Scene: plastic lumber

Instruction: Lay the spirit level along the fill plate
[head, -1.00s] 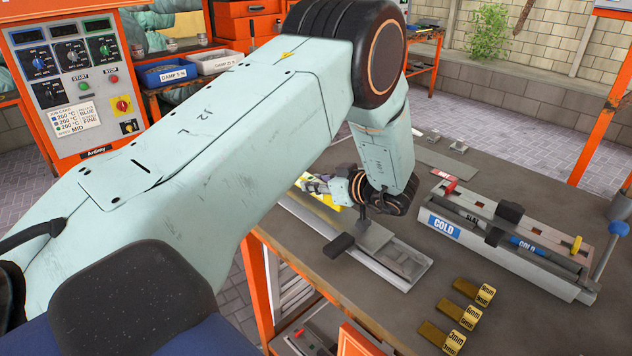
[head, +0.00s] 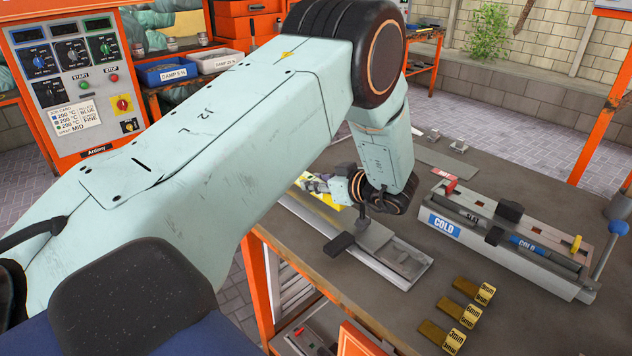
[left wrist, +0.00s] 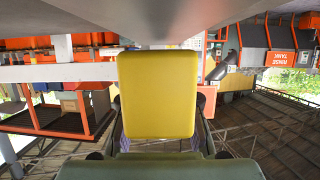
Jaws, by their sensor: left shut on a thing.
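My left gripper (head: 318,184) is at the end of the pale green arm, beyond the near-left edge of the workbench's metal fixture. In the left wrist view the yellow level (left wrist: 157,95) fills the middle, held between the fingers. A long grey metal piece, likely the fill plate (head: 395,262), lies along the bench edge under and right of the wrist. Whether the level touches it cannot be told. My right gripper is not in view.
A grey mould with blue COLD labels (head: 444,227) and a red HOT tag stands on the bench (head: 400,315) to the right. Several brass blocks with yellow marked ends (head: 463,315) lie in front of it. A black-handled part (head: 339,244) sits at the grey piece's near edge.

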